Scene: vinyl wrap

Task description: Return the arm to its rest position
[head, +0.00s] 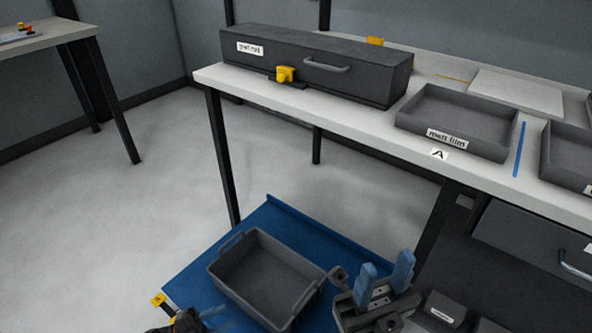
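My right gripper (385,268) is at the lower middle right, its two blue fingers pointing up and spread apart with nothing between them. It appears just right of a grey open bin (234,281) on a blue surface (296,224). The bin looks empty.
A pale bench (345,122) carries a long dark drawer box (315,62) with a yellow clamp (285,74), and a grey tray (457,118) labelled matt film. A drawer unit (535,240) stands below right. Another table (48,36) is far left. The floor between is clear.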

